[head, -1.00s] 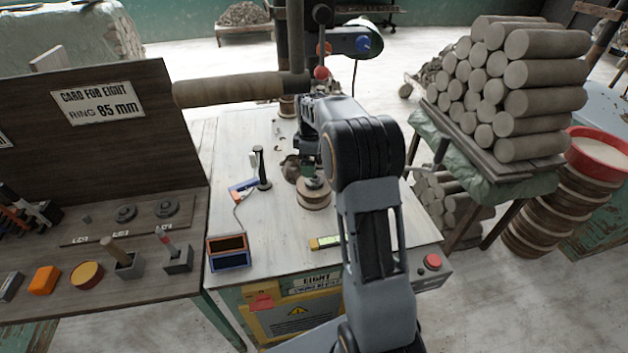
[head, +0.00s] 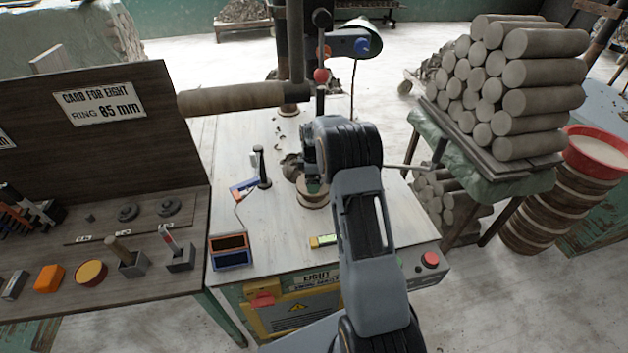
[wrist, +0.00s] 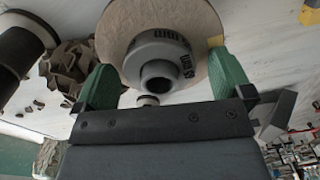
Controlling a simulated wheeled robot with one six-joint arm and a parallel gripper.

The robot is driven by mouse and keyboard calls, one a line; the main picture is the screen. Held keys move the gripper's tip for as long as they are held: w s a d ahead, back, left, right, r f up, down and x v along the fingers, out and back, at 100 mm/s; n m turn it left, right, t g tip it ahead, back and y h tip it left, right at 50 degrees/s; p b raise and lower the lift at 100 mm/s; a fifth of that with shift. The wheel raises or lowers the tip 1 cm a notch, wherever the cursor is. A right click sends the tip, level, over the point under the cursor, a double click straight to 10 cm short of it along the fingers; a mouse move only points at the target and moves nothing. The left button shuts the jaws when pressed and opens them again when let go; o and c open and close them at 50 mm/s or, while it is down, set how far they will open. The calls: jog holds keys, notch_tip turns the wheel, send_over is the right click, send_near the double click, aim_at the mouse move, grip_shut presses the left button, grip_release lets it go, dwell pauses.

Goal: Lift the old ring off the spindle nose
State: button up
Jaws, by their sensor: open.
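In the wrist view a grey ring (wrist: 160,59) with dark markings and a raised collar sits on a round tan block (wrist: 133,22). The spindle nose cannot be told apart from the collar and its dark centre. My gripper (wrist: 166,78) has its two green fingers spread, one to each side of the ring, with the ring between them. I cannot tell whether the fingers touch it. In the head view my gripper (head: 314,186) is low over the tan block (head: 313,202) on the pale bench, and my arm and gripper hide the ring.
A black upright handle (head: 263,168) and clay scraps (head: 291,166) are left of the block. Two dark rings (head: 129,212) (head: 169,206) lie on the left shelf. Stacked clay logs (head: 515,85) stand right.

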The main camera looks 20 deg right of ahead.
jog(key=shift+c, duration=0.4)
jog(key=c, duration=1.2)
